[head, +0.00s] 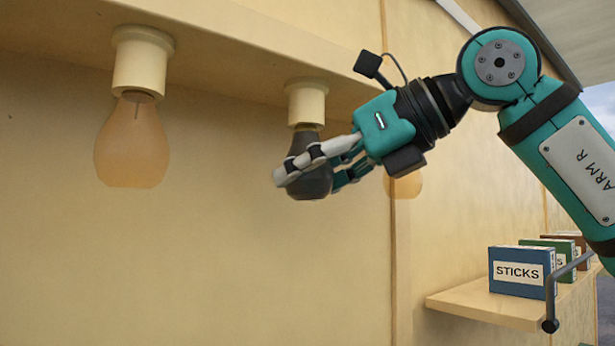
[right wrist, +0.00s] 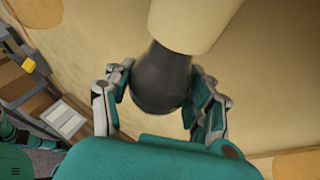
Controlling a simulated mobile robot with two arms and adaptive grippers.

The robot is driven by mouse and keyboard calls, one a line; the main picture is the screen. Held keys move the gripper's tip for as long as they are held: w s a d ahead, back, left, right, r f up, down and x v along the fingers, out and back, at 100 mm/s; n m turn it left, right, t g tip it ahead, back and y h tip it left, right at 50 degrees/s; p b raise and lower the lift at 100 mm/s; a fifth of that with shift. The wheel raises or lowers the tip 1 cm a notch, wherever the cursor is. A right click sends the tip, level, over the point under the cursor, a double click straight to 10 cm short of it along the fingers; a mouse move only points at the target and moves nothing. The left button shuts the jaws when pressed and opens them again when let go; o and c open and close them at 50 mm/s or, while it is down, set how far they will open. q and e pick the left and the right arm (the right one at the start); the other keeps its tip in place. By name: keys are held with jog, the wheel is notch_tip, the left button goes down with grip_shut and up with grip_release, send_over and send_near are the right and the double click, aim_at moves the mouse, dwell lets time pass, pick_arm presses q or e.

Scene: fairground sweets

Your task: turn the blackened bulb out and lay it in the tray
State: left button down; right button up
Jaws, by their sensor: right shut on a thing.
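The blackened bulb (head: 311,183) hangs upright from a cream socket (head: 307,103) under the overhead ledge. My right gripper (head: 318,172) comes in from the right and is shut around the bulb's wide part. In the right wrist view the dark bulb (right wrist: 161,82) sits between the two fingers of the right gripper (right wrist: 160,95), its neck at the cream socket (right wrist: 190,22). I cannot tell how far the bulb is threaded in. The tray does not show for certain in either view. My left gripper is not in view.
An amber bulb (head: 132,142) hangs to the left in its own socket (head: 142,62). Another amber bulb (head: 404,185) is partly hidden behind my right gripper. A shelf (head: 480,305) at lower right holds a blue STICKS box (head: 520,272) and other boxes. The space below the blackened bulb is clear.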

jog(key=shift+w+d, duration=0.1)
jog(key=shift+d, duration=0.05)
jog(key=shift+f, duration=0.25)
jog(key=shift+f+b, duration=1.95)
jog(key=shift+f, duration=0.05)
jog(key=s+d+f+b, duration=0.3)
jog(key=s+d+b, duration=0.1)
jog(key=d, duration=0.2)
dwell(0.5)
